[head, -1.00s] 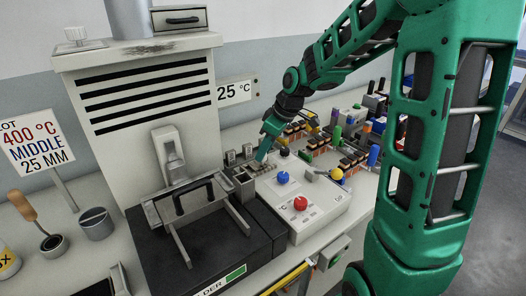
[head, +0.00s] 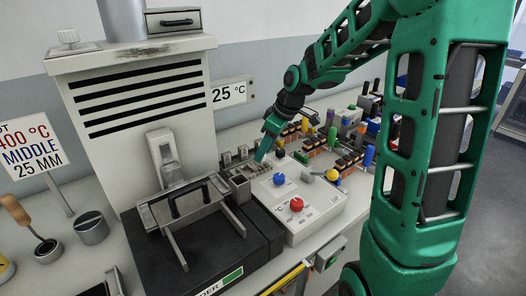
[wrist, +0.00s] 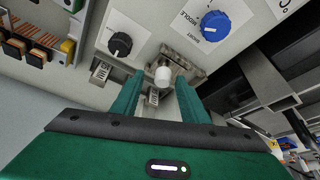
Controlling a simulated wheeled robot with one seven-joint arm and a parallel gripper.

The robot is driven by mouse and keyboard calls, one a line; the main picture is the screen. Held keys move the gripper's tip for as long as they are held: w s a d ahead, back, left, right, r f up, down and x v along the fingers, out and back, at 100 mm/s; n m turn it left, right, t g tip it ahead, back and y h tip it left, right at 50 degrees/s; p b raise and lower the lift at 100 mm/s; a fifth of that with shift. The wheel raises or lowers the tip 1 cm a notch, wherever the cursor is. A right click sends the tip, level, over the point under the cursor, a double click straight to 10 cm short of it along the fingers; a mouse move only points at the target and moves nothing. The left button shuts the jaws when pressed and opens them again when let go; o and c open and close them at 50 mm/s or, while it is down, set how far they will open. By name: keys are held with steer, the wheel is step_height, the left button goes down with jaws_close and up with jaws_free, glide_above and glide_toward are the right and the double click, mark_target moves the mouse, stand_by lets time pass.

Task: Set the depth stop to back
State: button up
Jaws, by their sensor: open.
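My gripper (wrist: 158,82) is open, with one green finger on each side of a small white knob (wrist: 163,74). The knob sits at a grey slotted block (wrist: 183,63), and I take it to be the depth stop, though no label on it can be read. I cannot tell whether the fingers touch it. In the head view my gripper (head: 262,154) points down just behind the white control box (head: 318,207), and it hides the knob there.
A blue dial (wrist: 215,26) marked SHORT and MIDDLE and a black dial (wrist: 119,43) are close to the fingers. A red knob (head: 296,204) is on the box. The black-based machine (head: 190,245) stands left. Racks of coloured parts (head: 325,145) lie right.

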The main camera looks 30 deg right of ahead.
steer(key=v, duration=1)
steer(key=s+a+f+m+h, duration=0.1)
steer(key=s+a+f+m, duration=0.15)
steer(key=s, duration=0.25)
steer(key=s+a+f+m+t+h, duration=0.1)
steer(key=s+m, duration=0.2)
steer(key=s, duration=0.1)
steer(key=s+a+f+m+h, duration=0.1)
steer(key=s+a+f+m, duration=0.1)
steer(key=s, duration=0.3)
steer(key=s+d+f+m+g, duration=0.1)
steer(key=s+d+m+g, duration=0.1)
steer(key=s+d, duration=0.3)
steer(key=s+d+m+g, duration=0.2)
steer(key=s+d+m, duration=0.2)
steer(key=s, duration=0.8)
steer(key=d, duration=0.2)
steer(key=shift+d+f+g, duration=0.3)
steer(key=shift+f, duration=0.1)
steer(key=shift+w+m, duration=0.2)
steer(key=shift+m, duration=0.05)
